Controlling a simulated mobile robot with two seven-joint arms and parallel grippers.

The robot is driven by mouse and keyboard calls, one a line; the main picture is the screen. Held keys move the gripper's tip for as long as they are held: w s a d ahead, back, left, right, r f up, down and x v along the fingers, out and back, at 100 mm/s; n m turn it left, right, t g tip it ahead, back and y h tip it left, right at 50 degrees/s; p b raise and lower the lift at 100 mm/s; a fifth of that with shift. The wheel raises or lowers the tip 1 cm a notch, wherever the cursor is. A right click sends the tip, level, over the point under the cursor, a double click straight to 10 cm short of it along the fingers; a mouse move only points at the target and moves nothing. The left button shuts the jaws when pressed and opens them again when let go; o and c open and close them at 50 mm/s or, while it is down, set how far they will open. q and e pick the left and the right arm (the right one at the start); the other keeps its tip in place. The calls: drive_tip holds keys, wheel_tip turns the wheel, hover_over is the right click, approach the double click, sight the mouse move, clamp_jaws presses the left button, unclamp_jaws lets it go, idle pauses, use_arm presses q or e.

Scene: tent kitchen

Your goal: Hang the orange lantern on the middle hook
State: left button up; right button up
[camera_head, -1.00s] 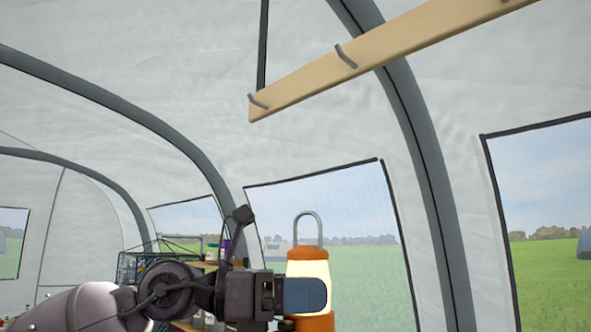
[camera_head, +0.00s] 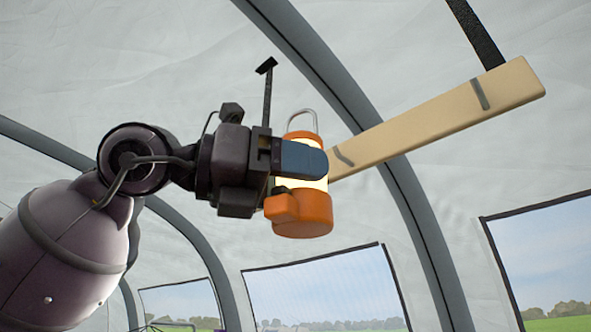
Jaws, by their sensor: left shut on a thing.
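The orange lantern (camera_head: 303,215) has an orange base and cap, a pale glowing body and a grey wire handle on top. My left gripper (camera_head: 301,162) is shut on its body and holds it up in the air, roughly upright. A wooden beam (camera_head: 430,130) slants up to the right behind it. The middle hook (camera_head: 343,156) shows just right of the lantern, lower in the picture than the handle's top. The right hook (camera_head: 480,94) is near the beam's far right end. The beam's left end is hidden behind the lantern and gripper. My right gripper is not in view.
A black strap (camera_head: 478,35) runs up from the beam's right end. A grey tent pole (camera_head: 402,190) curves behind the beam. Tent windows (camera_head: 325,290) lie below. The space right of the lantern, below the beam, is clear.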

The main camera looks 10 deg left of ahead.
use_arm(q)
drive_tip(key=shift+s+a+r, duration=0.1)
drive_tip(key=shift+s+r, duration=0.1)
drive_tip(key=shift+r, duration=0.2)
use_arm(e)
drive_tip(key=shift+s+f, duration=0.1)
use_arm(q)
drive_tip(key=shift+w+d+f+p, duration=0.1)
drive_tip(key=shift+w+d+p, duration=0.05)
drive_tip(key=shift+w+d, duration=0.4)
drive_tip(key=shift+w+d+f+p, duration=0.15)
drive_tip(key=shift+w+d, duration=0.15)
drive_tip(key=shift+w, duration=0.35)
use_arm(e)
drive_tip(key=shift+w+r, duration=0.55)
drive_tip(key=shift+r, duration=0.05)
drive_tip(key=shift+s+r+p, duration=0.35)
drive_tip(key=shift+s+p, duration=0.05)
drive_tip(key=shift+p, duration=0.05)
use_arm(q)
drive_tip(key=w+d+f, duration=0.2)
drive_tip(key=w+d, duration=0.2)
drive_tip(key=w, duration=0.1)
drive_tip(key=shift+w+b, duration=0.3)
drive_tip(key=shift+w, duration=0.1)
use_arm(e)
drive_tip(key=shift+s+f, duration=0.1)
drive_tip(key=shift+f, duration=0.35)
